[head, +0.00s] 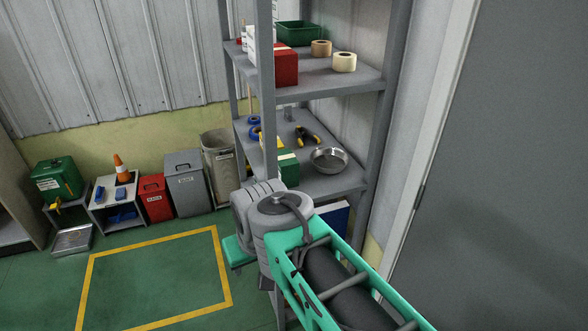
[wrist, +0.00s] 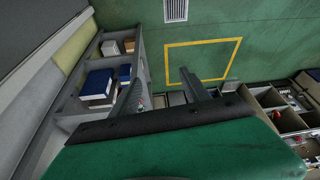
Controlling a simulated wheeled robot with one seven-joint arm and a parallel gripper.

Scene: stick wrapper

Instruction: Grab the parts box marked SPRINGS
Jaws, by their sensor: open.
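No label reading SPRINGS can be made out in either view, so I cannot tell which box is the parts box. Boxes on the grey shelf rack (head: 335,80) in the head view include a red box (head: 286,65) beside white boxes (head: 251,47) on the upper shelf. A green and white box (head: 288,168) is on the shelf below, partly behind the rack post. My gripper (wrist: 160,90) is open in the wrist view, its dark fingers apart and nothing seen between them. The fingers are not clearly visible in the head view.
The upper shelf also holds a green bin (head: 299,33) and tape rolls (head: 344,62); the lower holds a metal bowl (head: 329,160). Bins and a red box (head: 155,197) line the wall. The yellow-outlined floor (head: 160,275) is clear. Blue boxes (wrist: 97,83) show in the wrist view.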

